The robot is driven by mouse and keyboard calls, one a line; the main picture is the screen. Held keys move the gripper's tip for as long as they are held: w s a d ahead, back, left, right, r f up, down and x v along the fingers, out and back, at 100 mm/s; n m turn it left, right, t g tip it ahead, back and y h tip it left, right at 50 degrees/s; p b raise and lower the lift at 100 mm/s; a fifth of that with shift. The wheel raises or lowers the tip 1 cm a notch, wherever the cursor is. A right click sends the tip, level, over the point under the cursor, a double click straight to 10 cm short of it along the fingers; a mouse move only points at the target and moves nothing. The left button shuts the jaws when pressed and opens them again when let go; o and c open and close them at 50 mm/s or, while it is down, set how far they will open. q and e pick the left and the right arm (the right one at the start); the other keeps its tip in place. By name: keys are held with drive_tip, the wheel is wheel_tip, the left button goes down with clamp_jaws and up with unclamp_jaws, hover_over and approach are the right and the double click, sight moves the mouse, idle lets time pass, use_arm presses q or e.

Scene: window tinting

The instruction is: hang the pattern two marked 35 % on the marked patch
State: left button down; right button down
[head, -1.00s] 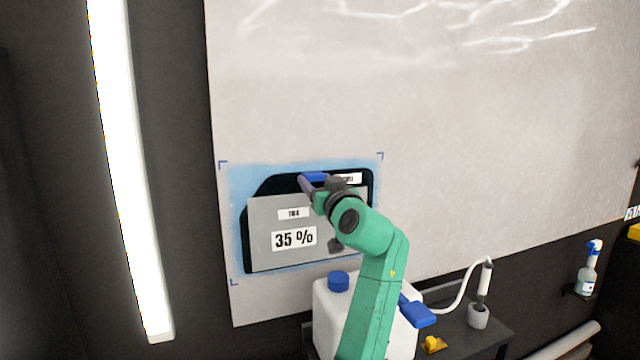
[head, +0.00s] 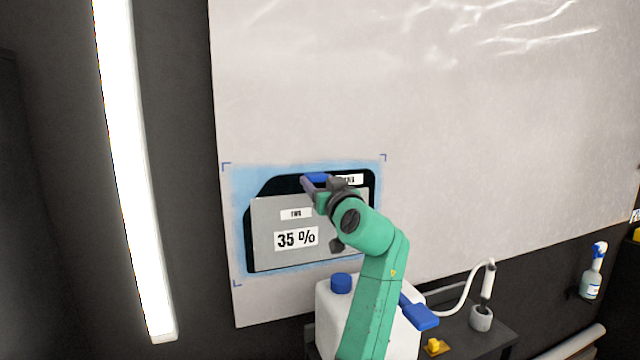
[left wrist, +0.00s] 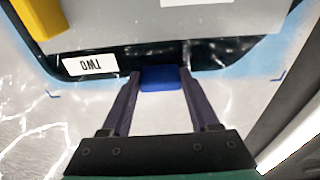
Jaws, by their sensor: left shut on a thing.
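The pattern (head: 283,186) is a dark, window-shaped sheet with a grey panel (head: 280,257) marked 35 % and small white labels. It lies upright over the light blue patch (head: 242,185), which dark blue corner marks frame on the pale wall sheet. My left gripper (head: 316,181) is at the pattern's top edge, shut on its blue tab. In the left wrist view the two fingers (left wrist: 159,76) flank the blue tab (left wrist: 158,80), and the label (left wrist: 90,66) reads TWO upside down. My arm hides the pattern's lower right. I cannot tell whether the pattern touches the wall. My right gripper is out of view.
A white canister (head: 330,305) with a blue cap stands below the patch, close to my arm. A hose-fed tool stands in a grey cup (head: 481,318) on a dark bench. A spray bottle (head: 592,275) hangs at the right. A bright light tube (head: 130,180) is at the left.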

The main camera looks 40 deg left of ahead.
use_arm(q)
drive_tip(key=shift+c, duration=0.3)
unclamp_jaws()
drive_tip(key=shift+d+f, duration=0.1)
drive_tip(key=shift+s+d+f+b, duration=0.15)
drive_tip(key=shift+s+d+b, duration=0.05)
drive_tip(key=shift+d+b, duration=0.2)
drive_tip(key=b+v, duration=0.5)
drive_tip(key=v, duration=0.8)
drive_tip(key=shift+s+d+b, duration=0.2)
drive_tip(key=shift+d+b, duration=0.05)
drive_tip(key=shift+b, duration=0.15)
